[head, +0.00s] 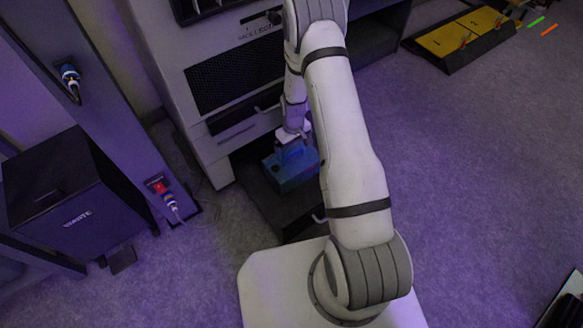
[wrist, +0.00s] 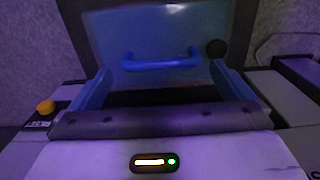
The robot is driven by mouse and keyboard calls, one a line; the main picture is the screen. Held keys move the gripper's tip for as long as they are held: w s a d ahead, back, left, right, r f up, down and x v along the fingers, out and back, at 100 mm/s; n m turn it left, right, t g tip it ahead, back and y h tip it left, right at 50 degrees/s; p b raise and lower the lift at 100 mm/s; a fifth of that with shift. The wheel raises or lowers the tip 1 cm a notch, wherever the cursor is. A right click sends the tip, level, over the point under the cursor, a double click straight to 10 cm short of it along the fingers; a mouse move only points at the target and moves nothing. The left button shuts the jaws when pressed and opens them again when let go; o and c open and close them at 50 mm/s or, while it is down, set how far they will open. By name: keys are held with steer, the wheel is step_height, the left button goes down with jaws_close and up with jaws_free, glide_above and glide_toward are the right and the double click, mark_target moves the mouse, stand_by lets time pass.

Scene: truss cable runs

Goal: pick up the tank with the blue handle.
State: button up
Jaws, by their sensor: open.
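The tank (head: 293,168) is a blue box on a dark low platform in front of the grey cabinet in the head view. In the wrist view the tank (wrist: 150,27) shows a pale blue face with a round black cap at its right. Its blue handle (wrist: 160,63) is a horizontal bar raised from that face. My gripper (wrist: 160,78) is open, its two blue fingers spread left and right with the handle ahead between them, not gripped. In the head view my gripper (head: 292,136) is just above the tank, and the handle cannot be made out there.
The grey cabinet (head: 215,125) stands right behind the tank. A dark box (head: 75,195) and a post with a red switch (head: 159,187) are at left. A yellow-topped unit (head: 455,38) lies far right.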

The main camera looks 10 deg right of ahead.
mark_target(293, 152)
step_height(293, 152, down, 5)
steer(key=shift+r+b, duration=0.15)
steer(key=shift+b, duration=0.8)
steer(key=shift+r, duration=0.1)
steer(key=shift+c, duration=0.4)
steer(key=c, duration=1.6)
